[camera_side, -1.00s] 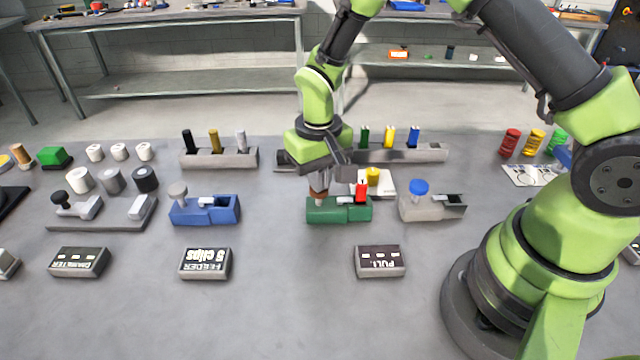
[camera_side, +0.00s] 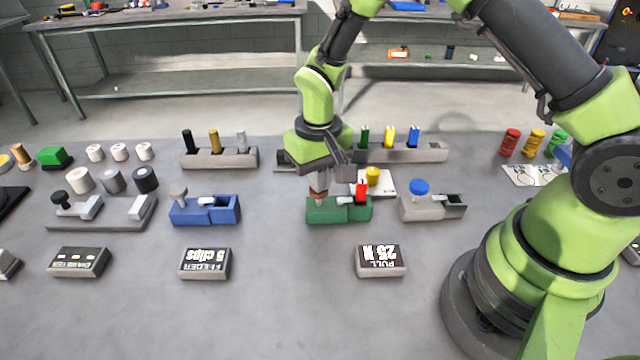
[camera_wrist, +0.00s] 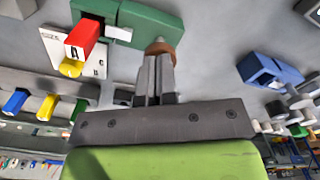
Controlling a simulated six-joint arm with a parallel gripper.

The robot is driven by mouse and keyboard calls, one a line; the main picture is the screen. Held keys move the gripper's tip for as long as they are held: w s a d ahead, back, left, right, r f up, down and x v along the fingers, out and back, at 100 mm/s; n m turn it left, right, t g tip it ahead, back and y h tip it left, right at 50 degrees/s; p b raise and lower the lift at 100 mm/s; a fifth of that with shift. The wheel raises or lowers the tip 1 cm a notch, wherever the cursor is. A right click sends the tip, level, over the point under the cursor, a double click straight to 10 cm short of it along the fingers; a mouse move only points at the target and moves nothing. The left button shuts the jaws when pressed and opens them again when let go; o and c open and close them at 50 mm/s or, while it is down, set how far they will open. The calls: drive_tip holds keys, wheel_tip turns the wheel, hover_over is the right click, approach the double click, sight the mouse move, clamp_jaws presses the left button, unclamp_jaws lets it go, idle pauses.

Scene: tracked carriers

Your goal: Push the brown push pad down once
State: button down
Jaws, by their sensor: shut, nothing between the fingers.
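The brown push pad (camera_side: 318,192) sits on a short stem at the left end of a green device (camera_side: 325,211). In the wrist view the pad (camera_wrist: 160,47) shows as a brown disc on the green device (camera_wrist: 150,22), partly hidden by the fingers. My gripper (camera_side: 320,182) is shut and empty, pointing down right over the pad. In the wrist view its fingertips (camera_wrist: 157,58) overlap the pad's near edge. They look to be at or touching its top; whether they press on it I cannot tell.
A red block (camera_side: 361,191) stands at the green device's right end, with a yellow knob (camera_side: 372,176) behind. A blue device (camera_side: 204,210) is to the left, a grey one with a blue knob (camera_side: 419,187) to the right. A label box (camera_side: 380,260) in front reads "PULL 25 N".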

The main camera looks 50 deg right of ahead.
drive_tip(key=shift+r, duration=2.3)
drive_tip(key=shift+r, duration=0.25)
drive_tip(key=s+d+r+t+y, duration=0.1)
drive_tip(key=s+r+t, duration=0.1)
drive_tip(key=s+r, duration=0.5)
drive_tip(key=s+r+t, duration=0.3)
drive_tip(key=r, duration=0.7)
drive_tip(key=s+r+m+t+y, duration=0.1)
drive_tip(key=s+r+t, duration=0.1)
drive_tip(key=s, duration=0.6)
drive_tip(key=shift+s+r, duration=0.2)
drive_tip(key=shift+s, duration=0.05)
